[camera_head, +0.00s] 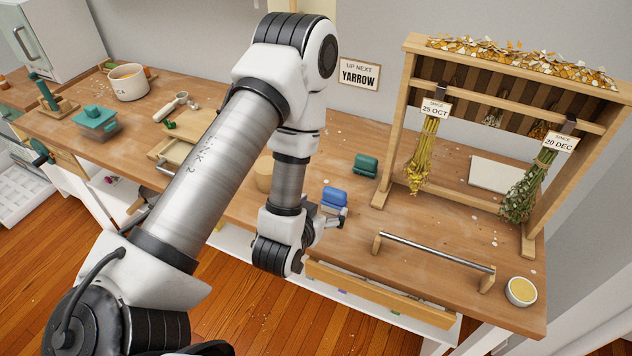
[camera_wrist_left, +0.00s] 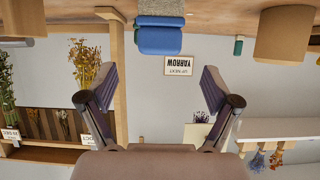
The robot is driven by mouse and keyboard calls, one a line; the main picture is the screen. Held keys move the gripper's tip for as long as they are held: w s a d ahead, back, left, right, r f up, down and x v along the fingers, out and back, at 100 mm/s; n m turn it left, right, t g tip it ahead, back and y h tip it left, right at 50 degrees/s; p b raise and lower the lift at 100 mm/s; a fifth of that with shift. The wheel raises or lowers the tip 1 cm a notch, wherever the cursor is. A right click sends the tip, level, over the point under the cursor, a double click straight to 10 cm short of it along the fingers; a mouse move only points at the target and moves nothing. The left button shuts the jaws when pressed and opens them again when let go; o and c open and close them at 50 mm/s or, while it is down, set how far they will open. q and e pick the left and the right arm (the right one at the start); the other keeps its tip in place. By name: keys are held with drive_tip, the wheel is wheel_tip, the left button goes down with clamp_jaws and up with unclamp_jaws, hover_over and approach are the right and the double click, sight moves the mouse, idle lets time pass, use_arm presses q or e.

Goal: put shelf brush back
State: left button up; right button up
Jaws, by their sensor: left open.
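A blue brush (camera_head: 334,198) stands on the workbench just beyond my left gripper, and part of it is hidden behind the gripper in the head view. In the upside-down left wrist view the blue brush (camera_wrist_left: 160,38) shows at the top, with a grey bristle block against the bench. My left gripper (camera_head: 338,220) is open and empty, close to the brush on its near side. In the wrist view its fingers (camera_wrist_left: 159,80) are spread wide with the brush beyond them. A similar green brush (camera_head: 366,164) stands farther back. My right gripper is not in view.
A wooden drying rack (camera_head: 395,125) with hanging herb bunches stands at the right. A metal rail (camera_head: 435,252) and a small yellow-filled bowl (camera_head: 521,291) lie near the front right. A wooden cylinder (camera_head: 264,173) is partly behind my arm. Bench around the green brush is clear.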

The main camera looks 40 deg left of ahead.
use_arm(q)
drive_tip(key=s+d+f+g+h+p, duration=0.1)
drive_tip(key=s+d+f+g, duration=0.1)
drive_tip(key=s+f+g, duration=0.2)
drive_tip(key=s+d+f+m+g+h+p, duration=0.1)
drive_tip(key=s+f+g, duration=0.3)
drive_tip(key=s, duration=0.6)
drive_tip(key=s+d+f+m+g+h+p, duration=0.1)
drive_tip(key=s+d+f+g, duration=0.2)
drive_tip(key=s, duration=0.4)
drive_tip(key=shift+d+f+g+p, duration=0.35)
drive_tip(key=shift+f+g, duration=0.25)
drive_tip(key=shift+g, duration=0.1)
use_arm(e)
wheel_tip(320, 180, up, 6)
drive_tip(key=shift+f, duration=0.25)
